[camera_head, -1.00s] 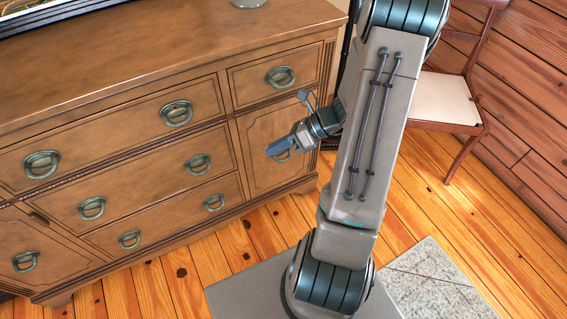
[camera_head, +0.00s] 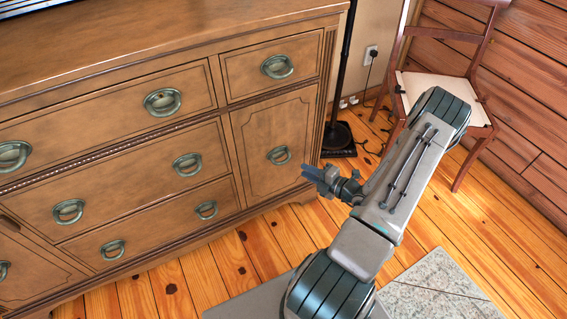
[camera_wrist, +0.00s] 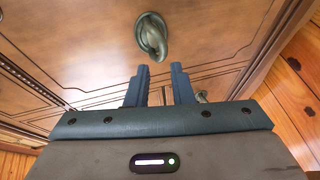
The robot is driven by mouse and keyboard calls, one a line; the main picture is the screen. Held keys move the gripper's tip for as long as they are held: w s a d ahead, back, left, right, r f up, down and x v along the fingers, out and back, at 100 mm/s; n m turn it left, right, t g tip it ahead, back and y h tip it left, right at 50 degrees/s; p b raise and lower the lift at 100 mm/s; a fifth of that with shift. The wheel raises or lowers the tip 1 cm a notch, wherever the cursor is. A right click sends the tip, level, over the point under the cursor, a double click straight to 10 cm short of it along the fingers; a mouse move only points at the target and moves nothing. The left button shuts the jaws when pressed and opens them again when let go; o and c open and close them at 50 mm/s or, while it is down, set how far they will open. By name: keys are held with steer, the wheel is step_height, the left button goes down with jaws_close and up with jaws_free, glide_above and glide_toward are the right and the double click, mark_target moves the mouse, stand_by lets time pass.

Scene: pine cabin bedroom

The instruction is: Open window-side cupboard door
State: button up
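A brown wooden dresser has a cupboard door (camera_head: 262,125) at its right end, below a small drawer. The door is flush with the front and looks shut. Its greenish metal ring handle (camera_head: 278,155) is in plain view and also shows ahead of the fingers in the wrist view (camera_wrist: 151,36). My gripper (camera_head: 308,172) is to the right of and slightly below the handle in the head view, apart from it. In the wrist view the two blue-grey fingers (camera_wrist: 160,75) are spread with a gap and nothing held between them.
Several drawers (camera_head: 118,200) with similar handles fill the dresser front to the left. A black lamp base (camera_head: 338,138) stands on the floor right of the dresser. A wooden chair (camera_head: 436,88) is at the right wall. Plank floor lies open before the dresser.

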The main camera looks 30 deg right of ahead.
mark_target(285, 161)
steer(key=b+x, duration=0.2)
steer(key=x, duration=0.8)
steer(key=shift+w+a+f, duration=0.1)
steer(key=shift+w+f, duration=0.1)
steer(key=shift+w, duration=0.15)
jaws_close()
